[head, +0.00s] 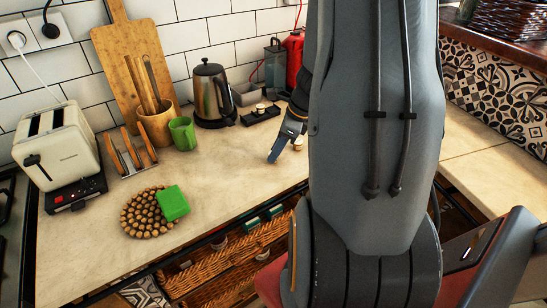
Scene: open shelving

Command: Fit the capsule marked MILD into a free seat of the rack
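A small dark rack (262,115) sits on the counter at the back, right of the kettle. A small pale-topped capsule (260,108) shows at it; its marking is too small to read, and I cannot tell which seats are free. My gripper (285,149) is over the counter in front of and to the right of the rack, pointing down. A small pale piece shows beside its finger, and I cannot tell whether it is a held capsule or part of the gripper. No MILD marking is readable. My arm hides the counter to the right.
A kettle (212,95), green mug (183,133), wooden utensil pot (158,124) and toaster (58,146) stand on the left. Grey containers (246,94) stand behind the rack. The counter's middle is clear.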

